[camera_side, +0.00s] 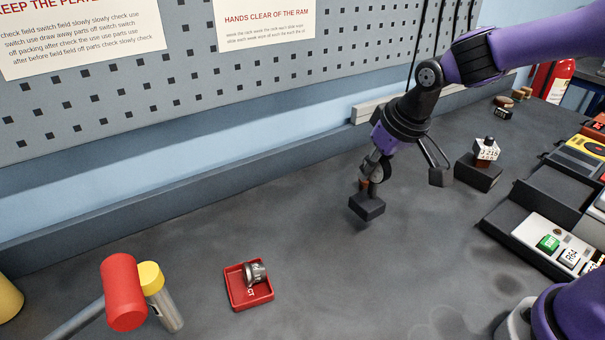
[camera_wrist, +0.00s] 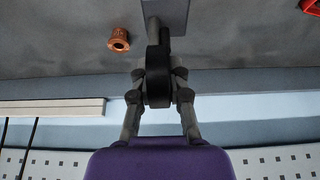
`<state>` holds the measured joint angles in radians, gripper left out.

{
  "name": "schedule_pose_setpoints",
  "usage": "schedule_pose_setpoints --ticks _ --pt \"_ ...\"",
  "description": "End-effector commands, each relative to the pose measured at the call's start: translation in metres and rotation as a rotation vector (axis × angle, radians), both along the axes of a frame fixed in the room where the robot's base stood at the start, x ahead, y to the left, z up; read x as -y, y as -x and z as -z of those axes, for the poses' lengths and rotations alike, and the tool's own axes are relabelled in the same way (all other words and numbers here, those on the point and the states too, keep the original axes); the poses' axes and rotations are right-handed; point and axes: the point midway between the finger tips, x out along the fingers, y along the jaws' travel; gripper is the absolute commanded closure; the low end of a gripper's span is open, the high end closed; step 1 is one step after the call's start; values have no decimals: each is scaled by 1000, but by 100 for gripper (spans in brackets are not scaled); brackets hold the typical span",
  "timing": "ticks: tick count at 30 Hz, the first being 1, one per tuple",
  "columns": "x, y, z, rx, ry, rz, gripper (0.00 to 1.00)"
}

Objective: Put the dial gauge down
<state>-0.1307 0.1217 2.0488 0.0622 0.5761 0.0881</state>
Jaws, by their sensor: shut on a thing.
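My gripper (camera_side: 374,168) is shut on the dial gauge (camera_side: 376,171), a dark round body with a short stem. In the wrist view the gauge (camera_wrist: 158,76) sits edge-on between the fingers (camera_wrist: 158,88), its stem pointing up the picture toward a grey block (camera_wrist: 166,12). In the side view the dark block (camera_side: 367,206) is just below the gauge. I cannot tell whether the stem touches the block. The gauge's face is hidden.
A copper-coloured ringed piece (camera_wrist: 119,40) lies close to the gauge. A red tray (camera_side: 236,296) holds a metal part, left of it a hammer (camera_side: 125,292) and yellow-capped cylinder (camera_side: 152,278). Another dark block (camera_side: 479,173) stands right. Bench between tray and gripper is clear.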

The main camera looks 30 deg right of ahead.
Motion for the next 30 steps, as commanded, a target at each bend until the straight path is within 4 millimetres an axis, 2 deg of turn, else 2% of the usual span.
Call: schedule_pose_setpoints --ticks 7,20,21,22,30 --pt "0 0 34 -3 1 0 100" --pt "0 0 41 0 1 0 100" --pt "0 1 41 -2 1 -1 66" --pt "0 1 41 -2 1 -1 52" --pt "0 1 41 -2 1 -1 52"
